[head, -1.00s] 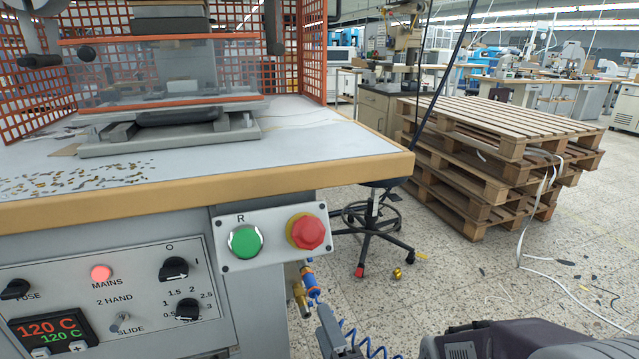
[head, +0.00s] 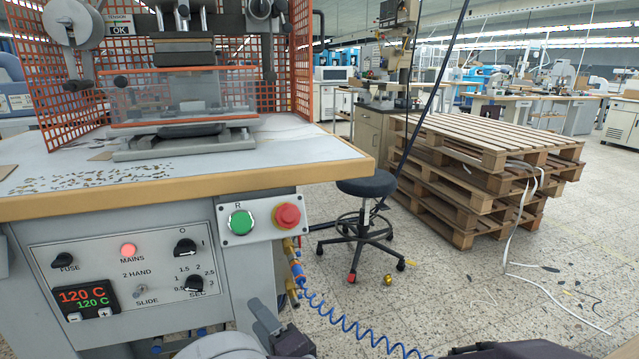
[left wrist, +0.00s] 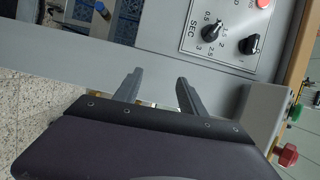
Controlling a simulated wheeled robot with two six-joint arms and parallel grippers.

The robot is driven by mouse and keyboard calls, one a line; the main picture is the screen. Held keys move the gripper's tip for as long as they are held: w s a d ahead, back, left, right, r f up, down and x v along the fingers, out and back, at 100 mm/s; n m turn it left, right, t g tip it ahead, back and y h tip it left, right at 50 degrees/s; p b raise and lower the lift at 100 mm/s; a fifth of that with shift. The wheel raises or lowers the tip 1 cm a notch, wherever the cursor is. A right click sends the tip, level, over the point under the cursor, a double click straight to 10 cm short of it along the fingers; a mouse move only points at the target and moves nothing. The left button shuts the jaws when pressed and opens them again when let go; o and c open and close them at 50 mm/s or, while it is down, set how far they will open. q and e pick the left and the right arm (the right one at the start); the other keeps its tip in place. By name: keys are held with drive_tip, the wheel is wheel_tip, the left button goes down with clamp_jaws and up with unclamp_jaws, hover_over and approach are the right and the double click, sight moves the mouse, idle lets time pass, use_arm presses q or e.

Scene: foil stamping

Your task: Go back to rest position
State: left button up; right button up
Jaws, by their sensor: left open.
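My left gripper (head: 268,318) shows at the bottom of the head view, in front of the machine's lower front and partly cut off by the frame edge. In the left wrist view its two fingers (left wrist: 160,85) are apart with nothing between them, facing the machine's front panel (left wrist: 215,45). The fingers appear clear of the panel. My right gripper's fingers are not seen.
The foil stamping machine's table edge (head: 190,195) is above my left gripper. A green button (head: 241,222) and red button (head: 287,215) jut from its front. A blue coiled hose (head: 345,318) hangs close by. A stool (head: 365,187) and pallets (head: 490,140) stand right.

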use_arm(q)
drive_tip(key=s+a+f+n+g+y+p, duration=0.1)
drive_tip(key=s+a+n+g, duration=0.4)
drive_tip(key=a, duration=0.4)
drive_tip(key=s+a+f+n+g+y+p, duration=0.1)
drive_tip(key=s+a+n+g, duration=0.25)
drive_tip(key=a+g, duration=0.45)
drive_tip(key=s+f+n+g+h+p, duration=0.2)
drive_tip(key=s+f+n+g+h, duration=0.2)
drive_tip(key=s+f+h, duration=0.55)
drive_tip(key=w+d+f+m+t+h, duration=0.2)
drive_tip(key=w+d+t+h, duration=0.25)
drive_tip(key=d, duration=0.65)
wheel_tip(320, 180, up, 38)
drive_tip(key=p, duration=3.8)
drive_tip(key=shift+w+a+f+y, duration=0.2)
drive_tip(key=shift+a+y, duration=0.1)
